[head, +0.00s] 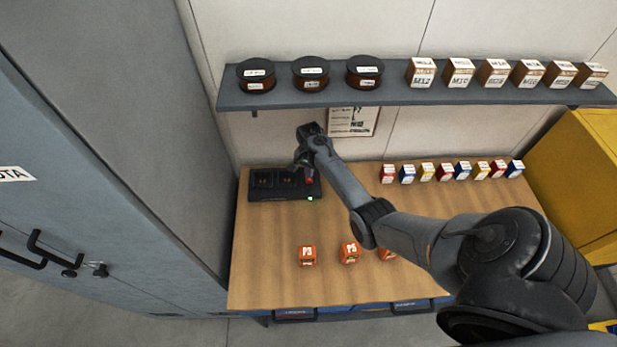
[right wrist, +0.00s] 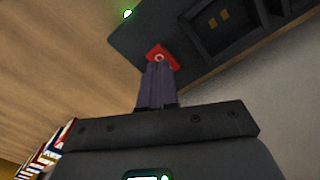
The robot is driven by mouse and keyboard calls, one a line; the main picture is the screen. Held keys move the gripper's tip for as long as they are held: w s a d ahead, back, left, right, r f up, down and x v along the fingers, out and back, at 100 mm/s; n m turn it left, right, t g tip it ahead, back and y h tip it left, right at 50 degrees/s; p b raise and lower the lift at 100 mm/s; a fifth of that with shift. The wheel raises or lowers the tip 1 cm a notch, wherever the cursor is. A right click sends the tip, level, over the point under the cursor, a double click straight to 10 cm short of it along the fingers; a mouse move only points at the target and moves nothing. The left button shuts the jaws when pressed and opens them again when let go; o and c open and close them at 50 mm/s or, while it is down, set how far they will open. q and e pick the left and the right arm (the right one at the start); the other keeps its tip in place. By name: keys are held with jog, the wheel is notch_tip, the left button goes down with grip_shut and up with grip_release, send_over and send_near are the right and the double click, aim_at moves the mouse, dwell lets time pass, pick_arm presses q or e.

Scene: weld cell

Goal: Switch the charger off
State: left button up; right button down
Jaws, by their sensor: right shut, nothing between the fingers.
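The black charger (head: 262,192) sits at the back left of the wooden bench, with several dark bays along its top. A green light (head: 310,198) glows at its front right corner; the light also shows in the right wrist view (right wrist: 127,13). A red switch (head: 309,180) is on the charger's right part. My right gripper (head: 305,168) is over that part. In the right wrist view its shut fingers (right wrist: 158,75) reach to the red switch (right wrist: 161,54); they overlap its near edge, and I cannot tell whether they touch. My left gripper is not in view.
Orange blocks P3 (head: 307,256) and P5 (head: 349,252) stand on the bench (head: 270,285), with another partly behind my right arm. Several small coloured boxes (head: 445,172) line the back right. A shelf (head: 400,97) with spools and boxes hangs above.

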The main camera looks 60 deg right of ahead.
jog(key=shift+f, duration=0.3)
dwell(0.4)
jog(key=shift+f+b, duration=0.7)
jog(key=shift+f, duration=0.05)
jog(key=shift+f, duration=0.35)
dwell(0.4)
notch_tip(320, 180, up, 3)
jog(key=p, duration=0.3)
jog(key=shift+r, duration=0.15)
notch_tip(320, 180, up, 4)
jog(key=p, duration=0.4)
dwell(0.5)
